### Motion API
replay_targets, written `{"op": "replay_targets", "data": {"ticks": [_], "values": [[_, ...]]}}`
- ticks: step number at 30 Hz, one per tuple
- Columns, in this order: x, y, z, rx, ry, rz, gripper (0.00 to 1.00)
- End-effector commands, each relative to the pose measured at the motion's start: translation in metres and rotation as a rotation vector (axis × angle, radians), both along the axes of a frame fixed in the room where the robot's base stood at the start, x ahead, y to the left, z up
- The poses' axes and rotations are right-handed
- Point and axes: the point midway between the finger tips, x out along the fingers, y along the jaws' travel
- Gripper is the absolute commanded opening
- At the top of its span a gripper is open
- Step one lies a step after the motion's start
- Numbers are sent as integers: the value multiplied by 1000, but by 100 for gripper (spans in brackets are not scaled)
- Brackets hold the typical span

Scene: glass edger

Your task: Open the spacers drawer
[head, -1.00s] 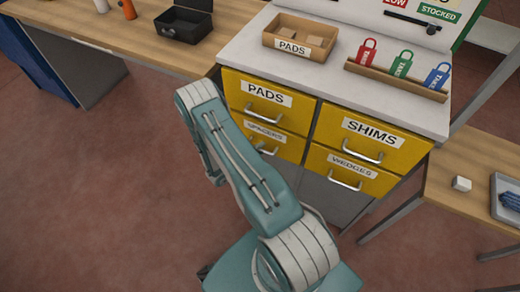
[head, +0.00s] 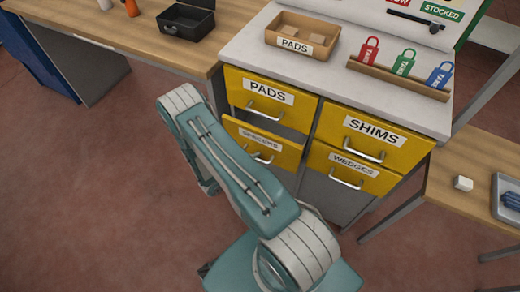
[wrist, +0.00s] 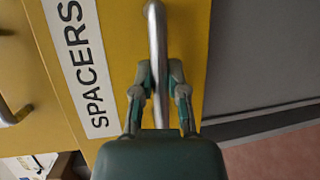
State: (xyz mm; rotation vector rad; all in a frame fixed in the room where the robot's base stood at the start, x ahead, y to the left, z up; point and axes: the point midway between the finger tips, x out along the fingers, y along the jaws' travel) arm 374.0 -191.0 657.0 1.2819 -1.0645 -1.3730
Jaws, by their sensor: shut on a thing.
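The spacers drawer (head: 285,153) is the lower left yellow drawer of the cabinet. Its front stands out from the cabinet, with a dark gap above it, so it is partly open. In the wrist view, the SPACERS label (wrist: 82,65) lies left of the metal bar handle (wrist: 156,30). My gripper (wrist: 160,80) is shut on this handle, one finger on each side. In the head view my arm hides the gripper and part of the drawer.
The pads drawer (head: 240,90) is above, the shims drawer (head: 400,138) and wedges drawer (head: 375,178) to the right, all shut. A wooden table (head: 470,205) stands at right. The floor (head: 90,200) to the left is clear.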

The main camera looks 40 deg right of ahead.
Motion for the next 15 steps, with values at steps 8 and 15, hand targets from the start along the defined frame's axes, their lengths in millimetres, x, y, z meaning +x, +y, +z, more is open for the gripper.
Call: {"op": "replay_targets", "data": {"ticks": [8, 15], "values": [[-30, 72, -3, 7, 6, 11, 0], [-54, 131, -3, 8, 3, 9, 0]]}}
